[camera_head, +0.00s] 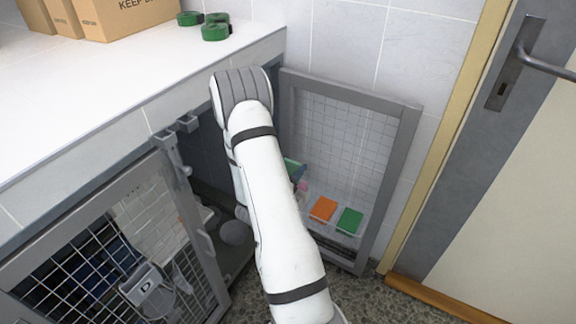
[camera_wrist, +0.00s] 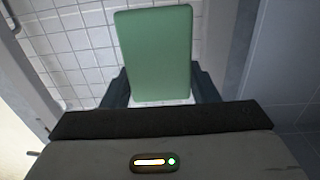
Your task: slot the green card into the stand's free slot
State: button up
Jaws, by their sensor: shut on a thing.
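In the wrist view my gripper (camera_wrist: 160,92) is shut on a green card (camera_wrist: 155,52). The card stands upright between the dark fingers, its face towards the camera. In the head view a small green piece (camera_head: 293,169), apparently this card, shows beside my arm, which hides the gripper. Just below and to the right, an orange card (camera_head: 323,209) and another green card (camera_head: 348,221) sit side by side at the lower part of the open mesh door. The stand's outline is unclear, and its left part is hidden by my arm. A small pink thing (camera_head: 302,185) shows there.
The grey-framed mesh door (camera_head: 398,150) stands open against the tiled wall. Another barred door (camera_head: 120,250) is at lower left. A white counter (camera_head: 120,85) with boxes (camera_head: 125,15) and green rolls (camera_head: 215,30) is above. A room door (camera_head: 500,180) is at right.

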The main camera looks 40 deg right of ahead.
jog(key=shift+a+f+b, duration=0.1)
jog(key=shift+f+b, duration=0.75)
jog(key=shift+f, duration=1)
jog(key=shift+f+b, duration=1)
jog(key=shift+f, duration=0.05)
jog(key=shift+a+f+b, duration=0.1)
jog(key=shift+f+b, duration=0.1)
jog(key=shift+b, duration=0.2)
jog(key=shift+b, duration=0.4)
jog(key=shift+f+b, duration=2.45)
jog(key=shift+f, duration=0.2)
jog(key=o, duration=1)
jog(key=shift+o, duration=0.2)
